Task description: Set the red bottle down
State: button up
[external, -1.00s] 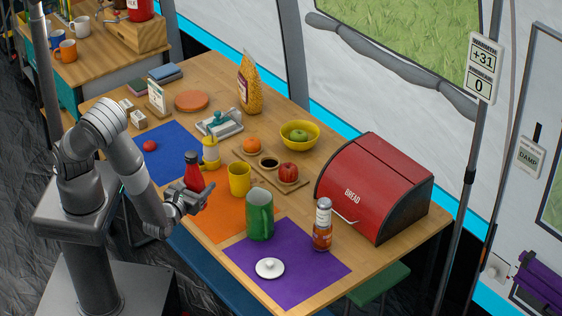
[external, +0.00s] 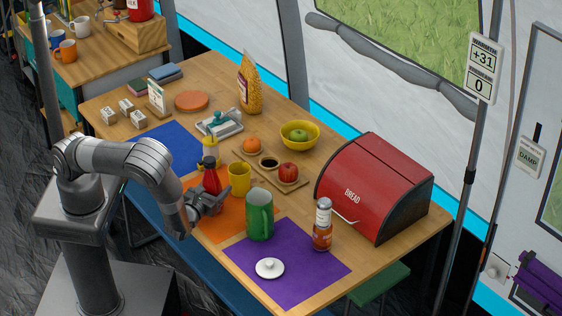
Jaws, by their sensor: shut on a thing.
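The red bottle (external: 211,178) stands upright in my gripper (external: 212,199), at the upper left part of the orange mat (external: 238,222). My gripper is shut on its lower part. The gripper hides the bottle's base, so I cannot tell whether it touches the mat. A yellow bottle (external: 210,148) stands right behind it. A yellow cup (external: 239,179) is close on its right.
A green mug (external: 260,215) stands at the orange mat's right side. A red bread box (external: 375,185) is at right. The blue mat (external: 172,140) is partly hidden by my arm.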

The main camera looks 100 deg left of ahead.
jog(key=shift+f, duration=0.35)
jog(key=o, duration=1.3)
jog(key=shift+f, duration=0.15)
